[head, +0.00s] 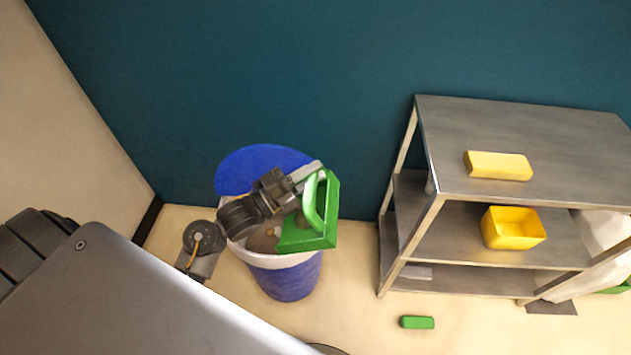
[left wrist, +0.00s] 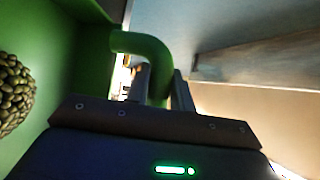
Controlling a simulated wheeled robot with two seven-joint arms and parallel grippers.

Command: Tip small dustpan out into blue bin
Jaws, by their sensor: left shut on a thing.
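The small green dustpan (head: 318,238) is over the right part of the blue bin's mouth, tilted, with its handle up. My left gripper (head: 312,183) is shut on the dustpan's handle. In the left wrist view the handle (left wrist: 145,45) passes between the gripper's fingers (left wrist: 158,85). A heap of olive-green beans (left wrist: 14,95) shows against the dustpan's green wall. The blue bin (head: 286,282) stands upright, open, with a pale rim, its blue lid (head: 255,165) raised behind. The gripper and dustpan hide part of its inside. My right gripper is not in view.
A grey metal shelf unit (head: 530,130) stands right of the bin, bearing a yellow block (head: 498,166) and a yellow open box (head: 513,229). A green block (head: 417,322) lies on the floor. A teal wall is close behind the bin.

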